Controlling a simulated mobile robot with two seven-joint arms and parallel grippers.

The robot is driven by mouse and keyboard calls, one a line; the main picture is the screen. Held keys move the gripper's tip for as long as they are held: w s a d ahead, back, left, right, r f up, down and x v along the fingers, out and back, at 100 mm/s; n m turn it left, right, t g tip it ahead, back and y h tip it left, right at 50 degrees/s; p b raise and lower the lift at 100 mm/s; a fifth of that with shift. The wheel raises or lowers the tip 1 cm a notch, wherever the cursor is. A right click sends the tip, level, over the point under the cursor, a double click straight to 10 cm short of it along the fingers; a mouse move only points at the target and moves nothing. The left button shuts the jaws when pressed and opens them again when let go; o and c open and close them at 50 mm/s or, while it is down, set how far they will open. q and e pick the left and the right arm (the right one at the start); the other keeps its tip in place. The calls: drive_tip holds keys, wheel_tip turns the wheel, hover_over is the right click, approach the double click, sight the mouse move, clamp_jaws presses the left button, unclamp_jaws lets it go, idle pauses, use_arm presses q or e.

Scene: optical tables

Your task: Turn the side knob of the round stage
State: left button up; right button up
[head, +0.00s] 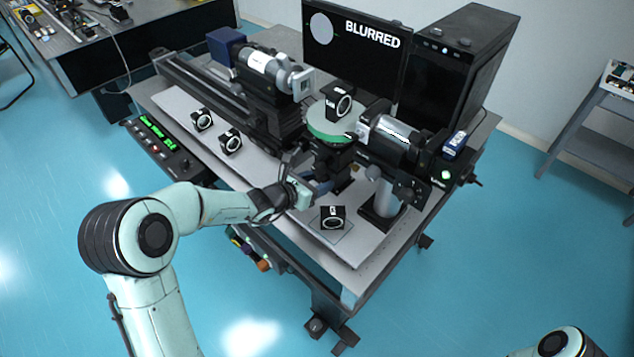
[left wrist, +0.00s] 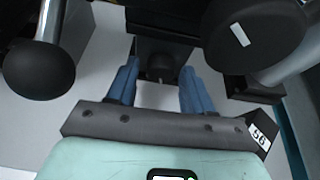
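The round stage (head: 330,121) has a green top disc and a dark body, and stands near the middle of the table. A black mount with a lens sits on its disc. My left gripper (head: 322,186) is beside the lower body of the stage, on the near side. In the left wrist view my left gripper (left wrist: 158,88) has its two blue fingers apart. A small dark side knob (left wrist: 158,75) shows between and slightly beyond the fingers, on a dark block. I cannot tell whether the fingers touch it. My right gripper is out of view.
A cylindrical camera (head: 395,138) on a post stands right of the stage. A black lens mount (head: 333,217) sits on the near plate. Two more lens mounts stand at the left. A monitor (head: 353,50) reads "BLURRED". A dark round-ended part (left wrist: 40,68) is close left of the fingers.

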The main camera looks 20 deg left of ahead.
use_arm(q)
drive_tip(key=shift+s, duration=0.1)
drive_tip(key=v, duration=1.3)
drive_tip(key=shift+r, duration=0.15)
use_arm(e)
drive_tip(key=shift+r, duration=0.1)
use_arm(q)
drive_tip(key=shift+s, duration=0.1)
